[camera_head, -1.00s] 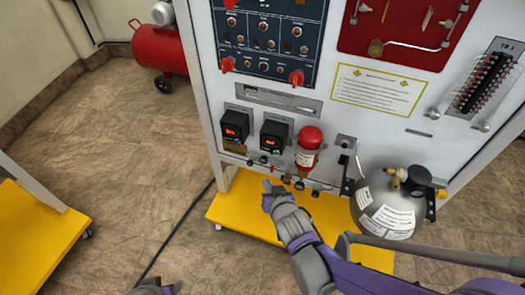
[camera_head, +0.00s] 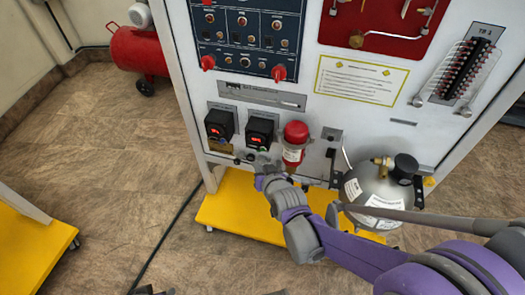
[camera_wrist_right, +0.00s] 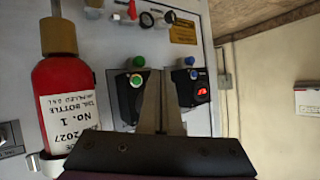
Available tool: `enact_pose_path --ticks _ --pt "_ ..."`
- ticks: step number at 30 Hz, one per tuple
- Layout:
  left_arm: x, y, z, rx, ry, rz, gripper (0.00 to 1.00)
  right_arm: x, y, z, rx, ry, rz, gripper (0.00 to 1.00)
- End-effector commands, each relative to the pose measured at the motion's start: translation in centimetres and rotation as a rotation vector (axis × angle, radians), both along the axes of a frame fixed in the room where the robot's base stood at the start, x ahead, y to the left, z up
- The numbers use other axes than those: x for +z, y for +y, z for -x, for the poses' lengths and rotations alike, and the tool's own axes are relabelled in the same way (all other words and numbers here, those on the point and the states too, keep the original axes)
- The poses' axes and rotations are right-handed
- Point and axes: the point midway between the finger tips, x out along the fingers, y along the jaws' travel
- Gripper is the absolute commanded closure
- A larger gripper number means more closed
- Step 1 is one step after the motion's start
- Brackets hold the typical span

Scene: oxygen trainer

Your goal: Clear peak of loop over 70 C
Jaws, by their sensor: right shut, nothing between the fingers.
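Two black controllers with lit red displays are on the lower part of the white panel, a left one (camera_head: 219,126) and a right one (camera_head: 261,131). Their readings are too small to tell. My right gripper (camera_head: 262,163) is just below the right controller in the head view, shut and empty. In the right wrist view the fingers (camera_wrist_right: 161,100) stand between the two controllers, one with a green button (camera_wrist_right: 136,81) and one with a red display (camera_wrist_right: 202,94). Contact cannot be told. Only a dark tip of my left gripper (camera_head: 150,290) shows at the bottom edge.
A grey cylinder (camera_head: 380,190) stands farther right. Red knobs (camera_head: 279,73) sit above on the blue panel.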

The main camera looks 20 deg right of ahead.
Motion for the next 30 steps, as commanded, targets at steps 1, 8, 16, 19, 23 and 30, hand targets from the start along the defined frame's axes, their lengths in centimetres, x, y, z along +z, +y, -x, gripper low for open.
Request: enact_pose_path --ticks 1,8,16,19,23,30 --pt "-0.1 0.0 0.0 0.000 0.000 0.000 0.50 0.0 -0.5 -0.6 -0.004 0.000 -0.001 1.00" --pt "-0.2 0.0 0.0 0.000 0.000 0.000 0.50 0.0 -1.6 -2.2 -0.002 0.000 -0.001 1.00" --pt "-0.2 0.0 0.0 0.000 0.000 0.000 0.50 0.0 -1.8 -2.6 0.000 0.000 0.000 1.00" --pt "-0.2 0.0 0.0 0.000 0.000 0.000 0.50 0.0 -1.8 -2.6 0.000 0.000 0.000 1.00" --pt "-0.2 0.0 0.0 0.000 0.000 0.000 0.50 0.0 -1.8 -2.6 0.000 0.000 0.000 1.00" --pt "-0.2 0.0 0.0 0.000 0.000 0.000 0.50 0.0 -1.8 -2.6 0.000 0.000 0.000 1.00"
